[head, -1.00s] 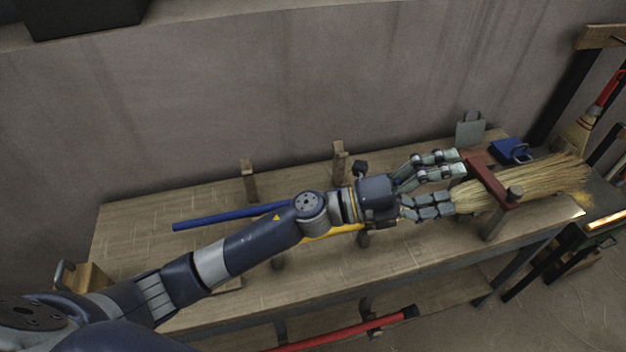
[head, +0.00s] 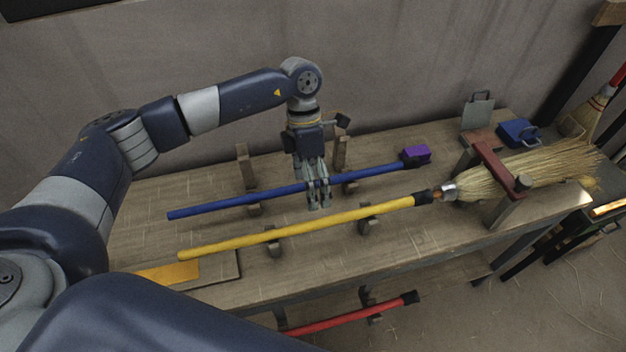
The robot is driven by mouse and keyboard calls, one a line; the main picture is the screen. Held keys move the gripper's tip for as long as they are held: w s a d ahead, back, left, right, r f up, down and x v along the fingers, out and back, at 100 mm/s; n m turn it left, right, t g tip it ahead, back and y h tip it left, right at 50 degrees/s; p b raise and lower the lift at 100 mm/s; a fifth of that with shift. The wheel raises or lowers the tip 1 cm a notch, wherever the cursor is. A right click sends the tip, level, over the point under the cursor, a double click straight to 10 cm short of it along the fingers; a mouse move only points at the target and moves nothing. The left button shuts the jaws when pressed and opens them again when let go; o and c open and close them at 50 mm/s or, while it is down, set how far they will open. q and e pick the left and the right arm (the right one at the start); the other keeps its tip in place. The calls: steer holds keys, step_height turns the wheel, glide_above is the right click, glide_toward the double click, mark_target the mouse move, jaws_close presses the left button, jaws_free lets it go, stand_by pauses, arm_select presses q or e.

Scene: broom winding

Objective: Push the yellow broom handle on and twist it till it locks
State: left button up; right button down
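The yellow broom handle (head: 330,223) lies across low wooden supports on the bench. Its black end (head: 424,197) points at the metal socket (head: 448,190) of the straw broom head (head: 540,170). A small orange-brown piece shows between them; I cannot tell how far the end is seated. A red clamp bar (head: 495,166) crosses the broom head. My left gripper (head: 317,202) points down over a blue handle (head: 240,201), behind the yellow one. Its fingers look close together; whether they grip the blue handle is unclear. My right gripper is out of view.
A purple block (head: 416,154) sits by the blue handle's far end. Wooden posts (head: 246,166) stand along the back. A blue box (head: 518,133) and grey plate (head: 478,111) are at the back right. A red handle (head: 350,318) is below the bench.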

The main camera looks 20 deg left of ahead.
mark_target(316, 219)
arm_select(q)
steer(key=b+x, duration=0.4)
steer(key=x, duration=0.5)
steer(key=shift+f, duration=0.25)
steer(key=shift+b+x, duration=0.5)
steer(key=shift+x, duration=0.3)
steer(key=shift+d, duration=0.1)
jaws_close()
steer(key=shift+w+d+r+b, duration=0.1)
steer(key=shift+w+d+b, duration=0.65)
steer(key=shift+d+b, duration=0.25)
stand_by(0.5)
